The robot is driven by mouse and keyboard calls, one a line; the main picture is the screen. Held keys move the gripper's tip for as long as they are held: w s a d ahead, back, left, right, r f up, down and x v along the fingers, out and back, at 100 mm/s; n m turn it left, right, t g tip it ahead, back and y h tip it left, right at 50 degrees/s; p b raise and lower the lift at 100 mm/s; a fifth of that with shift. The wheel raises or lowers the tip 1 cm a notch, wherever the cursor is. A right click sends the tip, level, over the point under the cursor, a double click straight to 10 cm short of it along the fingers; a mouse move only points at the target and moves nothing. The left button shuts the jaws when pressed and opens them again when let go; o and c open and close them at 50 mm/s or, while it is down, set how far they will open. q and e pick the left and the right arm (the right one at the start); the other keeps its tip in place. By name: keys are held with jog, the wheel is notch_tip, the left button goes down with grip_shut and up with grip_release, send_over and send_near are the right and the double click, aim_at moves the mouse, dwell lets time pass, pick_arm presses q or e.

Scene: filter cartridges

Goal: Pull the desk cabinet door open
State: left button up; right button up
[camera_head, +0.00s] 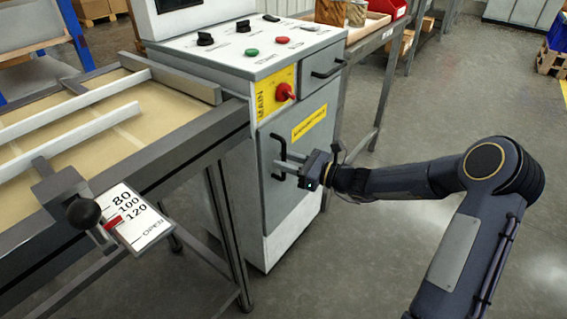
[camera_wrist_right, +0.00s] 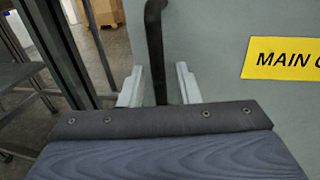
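The grey cabinet door (camera_head: 300,180) is on the front of the control desk and looks closed. Its black vertical bar handle (camera_head: 277,150) is near the door's left edge. My right gripper (camera_head: 284,167) is at the handle's lower part. In the right wrist view, the handle (camera_wrist_right: 154,45) runs down between the two pale fingers of my right gripper (camera_wrist_right: 158,88), with a visible gap on both sides. The gripper is open around the handle. The handle's lower end is hidden behind the gripper body in that view. My left gripper is not in view.
A red rotary switch (camera_head: 285,92) and a drawer (camera_head: 322,74) are above the door. A framed table (camera_head: 200,135) with a scale plate adjoins the desk on the left. A workbench (camera_head: 372,45) stands behind on the right. The floor before the door is clear apart from my arm.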

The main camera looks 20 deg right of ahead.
jog(key=shift+w+a, duration=0.25)
jog(key=shift+a, duration=0.1)
grip_shut()
